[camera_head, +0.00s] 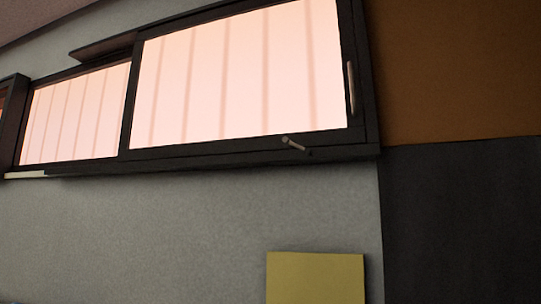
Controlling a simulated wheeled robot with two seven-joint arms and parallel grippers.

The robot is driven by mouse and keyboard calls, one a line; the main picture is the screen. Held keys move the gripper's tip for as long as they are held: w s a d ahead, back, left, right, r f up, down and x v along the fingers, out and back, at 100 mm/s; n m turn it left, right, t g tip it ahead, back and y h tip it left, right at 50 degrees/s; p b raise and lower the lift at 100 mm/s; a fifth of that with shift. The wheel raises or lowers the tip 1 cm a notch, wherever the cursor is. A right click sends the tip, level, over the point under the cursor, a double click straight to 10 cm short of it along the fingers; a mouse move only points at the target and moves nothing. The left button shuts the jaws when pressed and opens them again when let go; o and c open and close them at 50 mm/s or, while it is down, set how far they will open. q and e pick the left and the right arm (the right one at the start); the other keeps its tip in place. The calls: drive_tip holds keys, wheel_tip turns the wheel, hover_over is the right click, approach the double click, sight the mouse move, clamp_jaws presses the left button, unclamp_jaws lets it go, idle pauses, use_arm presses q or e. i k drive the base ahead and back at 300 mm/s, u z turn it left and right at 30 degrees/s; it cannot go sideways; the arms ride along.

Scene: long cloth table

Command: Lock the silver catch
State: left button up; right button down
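A small silver catch (294,144) sits on the lower dark frame of the window, right of the middle of the head view. Its short lever slants down to the right. I cannot tell whether it is locked. The dark-framed window (240,148) has a wide right pane and a narrower left pane, both lit pale pink. A slim upright handle (351,88) is on the right side of the frame. Neither of my grippers is in view.
A grey wall (150,235) lies below the window. A yellow panel (315,278) stands at the bottom, right of the middle. At the right are an orange-brown surface (455,70) and a dark panel (460,220). Nothing visible stands in front of the catch.

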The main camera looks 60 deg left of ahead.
sight(286, 140)
drive_tip(key=u, duration=2.05)
